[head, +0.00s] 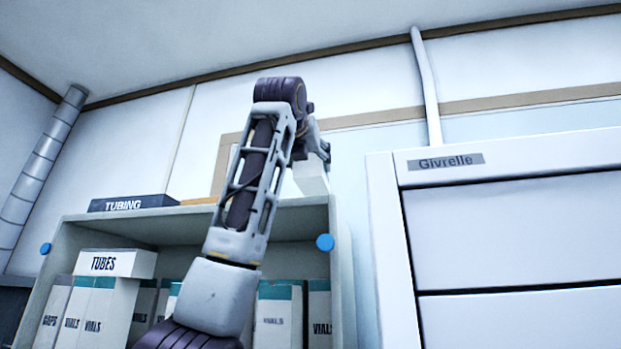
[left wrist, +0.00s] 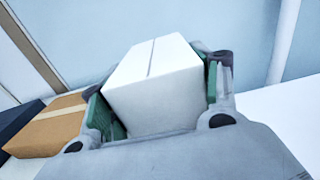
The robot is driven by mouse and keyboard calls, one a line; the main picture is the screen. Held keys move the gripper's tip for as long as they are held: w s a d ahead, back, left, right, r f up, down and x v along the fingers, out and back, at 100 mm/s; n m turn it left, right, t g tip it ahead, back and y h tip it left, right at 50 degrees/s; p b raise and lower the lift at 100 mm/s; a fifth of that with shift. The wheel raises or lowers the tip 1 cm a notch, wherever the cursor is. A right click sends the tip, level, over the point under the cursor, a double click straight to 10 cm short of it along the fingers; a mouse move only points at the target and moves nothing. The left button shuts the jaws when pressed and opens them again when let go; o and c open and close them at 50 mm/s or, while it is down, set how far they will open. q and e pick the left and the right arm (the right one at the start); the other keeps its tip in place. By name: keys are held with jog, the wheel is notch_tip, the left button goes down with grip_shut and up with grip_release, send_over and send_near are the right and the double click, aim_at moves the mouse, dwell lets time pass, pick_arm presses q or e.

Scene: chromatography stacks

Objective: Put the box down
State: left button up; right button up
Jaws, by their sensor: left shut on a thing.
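A white box (left wrist: 155,90) with a seam along its top sits between the green-padded fingers of my left gripper (left wrist: 158,105) in the left wrist view. The gripper is shut on it. In the head view my left gripper (head: 316,150) is high, at the right end of the shelf unit's top, and partly hidden behind my own wrist. Part of the white box (head: 311,178) shows just below it, close to the top board. I cannot tell whether the box touches the board. My right gripper is not in view.
The shelf unit (head: 338,260) holds several boxes marked VIALS, CAPS and TUBES (head: 116,263). On its top lie a dark TUBING box (head: 132,203) and a brown box (left wrist: 48,128), left of the held box. A white Givrelle cabinet (head: 500,230) stands at right.

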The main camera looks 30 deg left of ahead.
aim_at(310, 183)
pick_arm(q)
jog(key=shift+f, duration=0.5)
jog(key=shift+f, duration=1.7)
jog(key=shift+f, duration=0.2)
jog(key=o, duration=1.1)
jog(key=shift+s+r, duration=0.1)
jog(key=shift+r, duration=0.1)
